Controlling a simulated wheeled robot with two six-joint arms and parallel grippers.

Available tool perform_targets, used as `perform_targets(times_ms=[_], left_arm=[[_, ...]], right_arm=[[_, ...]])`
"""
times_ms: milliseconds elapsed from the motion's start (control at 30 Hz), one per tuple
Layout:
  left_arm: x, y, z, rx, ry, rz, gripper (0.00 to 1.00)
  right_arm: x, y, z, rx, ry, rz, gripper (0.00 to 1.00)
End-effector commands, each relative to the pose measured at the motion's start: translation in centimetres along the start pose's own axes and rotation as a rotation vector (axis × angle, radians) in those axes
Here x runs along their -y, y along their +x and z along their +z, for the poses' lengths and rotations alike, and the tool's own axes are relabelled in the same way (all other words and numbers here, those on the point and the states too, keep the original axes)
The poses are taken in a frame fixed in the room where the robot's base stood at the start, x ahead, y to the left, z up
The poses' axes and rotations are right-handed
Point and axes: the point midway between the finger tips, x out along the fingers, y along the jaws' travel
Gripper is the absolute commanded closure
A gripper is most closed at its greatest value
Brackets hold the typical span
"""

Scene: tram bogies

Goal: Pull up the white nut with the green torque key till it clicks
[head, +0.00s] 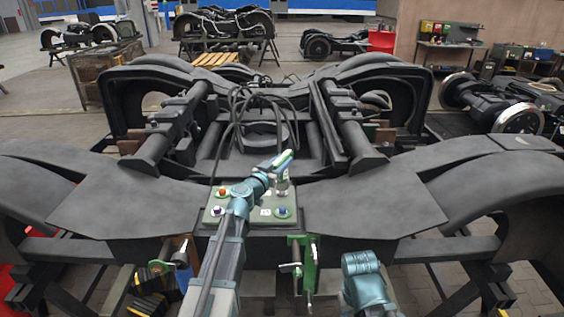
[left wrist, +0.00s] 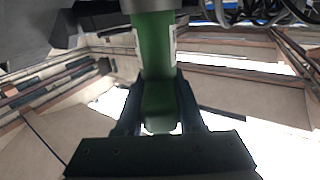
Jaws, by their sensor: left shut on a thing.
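My left gripper (head: 281,161) is over the back right of a small pale green plate (head: 245,216) on the bogie frame. It is shut on the green torque key (left wrist: 154,45), whose handle lies between both fingers in the left wrist view. In the head view the key's metal lower part (head: 283,186) points down at the plate's back right corner. The nut under it is hidden, and I cannot tell whether the key is seated. My right gripper is not in view.
Black cables (head: 258,105) loop up behind the plate. A green bracket (head: 309,265) with metal pins hangs at the frame's front edge, and a brown clamp (head: 178,250) sits left of it. Dark bogie beams (head: 120,205) spread to both sides.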

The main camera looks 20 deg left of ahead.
Motion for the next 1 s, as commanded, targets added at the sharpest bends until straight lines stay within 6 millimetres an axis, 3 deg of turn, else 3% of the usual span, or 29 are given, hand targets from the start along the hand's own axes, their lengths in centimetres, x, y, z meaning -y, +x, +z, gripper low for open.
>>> perform_targets(times_ms=[333,767,1000], left_arm=[[0.0,0.0,2.2,0.0,-0.001,0.0,1.0],[0.0,0.0,2.4,0.0,-0.001,0.001,1.0],[0.3,0.2,2.3,-0.001,-0.001,0.127,1.0]], right_arm=[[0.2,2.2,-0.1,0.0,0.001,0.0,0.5],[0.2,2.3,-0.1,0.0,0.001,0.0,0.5],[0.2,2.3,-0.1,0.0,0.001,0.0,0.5]])
